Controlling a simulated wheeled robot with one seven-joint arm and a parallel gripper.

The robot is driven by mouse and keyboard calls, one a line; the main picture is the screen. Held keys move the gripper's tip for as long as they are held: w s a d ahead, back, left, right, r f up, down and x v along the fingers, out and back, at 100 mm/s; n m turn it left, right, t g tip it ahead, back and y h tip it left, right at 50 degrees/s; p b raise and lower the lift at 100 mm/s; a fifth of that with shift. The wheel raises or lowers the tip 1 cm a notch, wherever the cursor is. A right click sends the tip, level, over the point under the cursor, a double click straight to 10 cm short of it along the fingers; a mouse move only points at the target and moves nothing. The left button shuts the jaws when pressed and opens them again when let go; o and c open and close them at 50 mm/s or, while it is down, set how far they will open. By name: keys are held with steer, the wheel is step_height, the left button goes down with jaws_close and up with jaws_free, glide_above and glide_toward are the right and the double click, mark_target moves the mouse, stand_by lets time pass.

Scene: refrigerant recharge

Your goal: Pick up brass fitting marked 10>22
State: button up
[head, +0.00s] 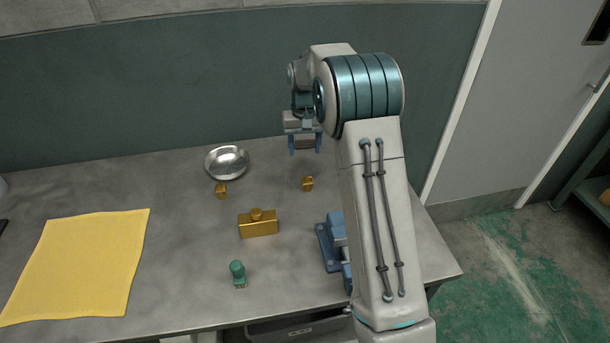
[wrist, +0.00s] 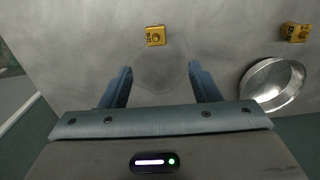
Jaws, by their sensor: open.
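Two small brass fittings show on the grey workbench. One brass fitting (head: 307,183) stands below and in front of my gripper (head: 305,146); in the wrist view this fitting (wrist: 155,36) is centred just beyond the fingertips. The other brass fitting (head: 221,190) stands in front of the metal bowl; it also shows in the wrist view (wrist: 294,32) at the top right. Both carry dark markings too small to read surely, so I cannot tell which is 10>22. My gripper is open and empty above the bench, with both fingers (wrist: 160,70) apart from either fitting.
A shiny metal bowl (head: 227,162) stands at the back. A larger brass block (head: 258,224) with a knob, a green-handled part (head: 238,272) and a blue fixture (head: 329,245) stand nearer the front. A yellow cloth (head: 77,265) lies at left. The bench around the fittings is clear.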

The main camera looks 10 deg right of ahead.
steer(key=p, duration=0.1)
glide_above(307, 180)
steer(key=f, duration=0.7)
steer(key=shift+w+a, duration=0.35)
steer(key=shift+w, duration=0.05)
steer(key=shift+s+d+f+p, duration=0.15)
steer(key=shift+f+p, duration=0.45)
steer(key=shift+f, duration=0.9)
steer(key=shift+d+f+p, duration=0.25)
steer(key=shift+f+p, duration=0.35)
steer(key=shift+f, duration=0.9)
steer(key=c, duration=1.1)
